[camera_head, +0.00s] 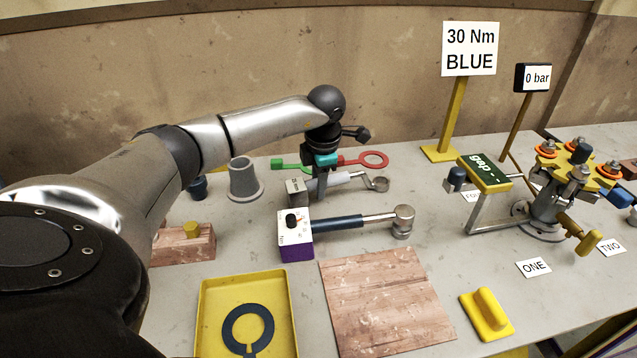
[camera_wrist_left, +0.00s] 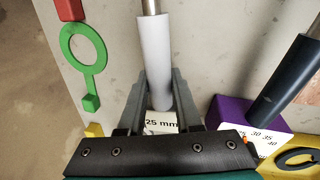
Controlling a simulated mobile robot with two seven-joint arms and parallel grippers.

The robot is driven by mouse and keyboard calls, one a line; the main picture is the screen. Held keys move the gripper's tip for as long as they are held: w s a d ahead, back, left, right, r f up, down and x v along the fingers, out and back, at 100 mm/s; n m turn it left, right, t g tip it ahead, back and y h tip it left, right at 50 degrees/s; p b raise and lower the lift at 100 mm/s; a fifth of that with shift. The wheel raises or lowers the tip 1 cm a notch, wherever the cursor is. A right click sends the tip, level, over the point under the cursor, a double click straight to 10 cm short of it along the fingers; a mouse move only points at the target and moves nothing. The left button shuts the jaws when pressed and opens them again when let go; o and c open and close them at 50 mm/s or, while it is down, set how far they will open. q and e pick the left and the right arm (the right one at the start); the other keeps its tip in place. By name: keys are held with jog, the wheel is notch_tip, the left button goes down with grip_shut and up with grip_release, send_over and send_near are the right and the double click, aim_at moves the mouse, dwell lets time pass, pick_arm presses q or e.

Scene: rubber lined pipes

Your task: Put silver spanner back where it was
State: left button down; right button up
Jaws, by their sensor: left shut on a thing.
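The silver spanner (camera_head: 342,179) has a pale grey handle and a ring end, pointing right in the head view. My left gripper (camera_head: 318,186) is shut on its handle from above. In the wrist view the handle (camera_wrist_left: 155,55) runs between the two fingers of my left gripper (camera_wrist_left: 157,92), with its near end by a block labelled "25 mm" (camera_wrist_left: 161,121). The grey block (camera_head: 297,189) also shows in the head view, just left of the gripper. I cannot tell whether the spanner touches the table or the block. My right gripper is out of view.
A blue-handled wrench (camera_head: 345,223) on a purple block (camera_head: 297,252) lies close in front. Green (camera_head: 290,165) and red (camera_head: 370,160) ring tools lie behind. A grey cup (camera_head: 244,182) stands left. A yellow tray (camera_head: 209,325) and wooden board (camera_head: 385,300) are nearer; a valve assembly (camera_head: 545,210) is right.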

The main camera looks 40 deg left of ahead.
pick_arm(q)
jog(key=shift+f, duration=0.15)
jog(key=c, duration=0.6)
grip_release()
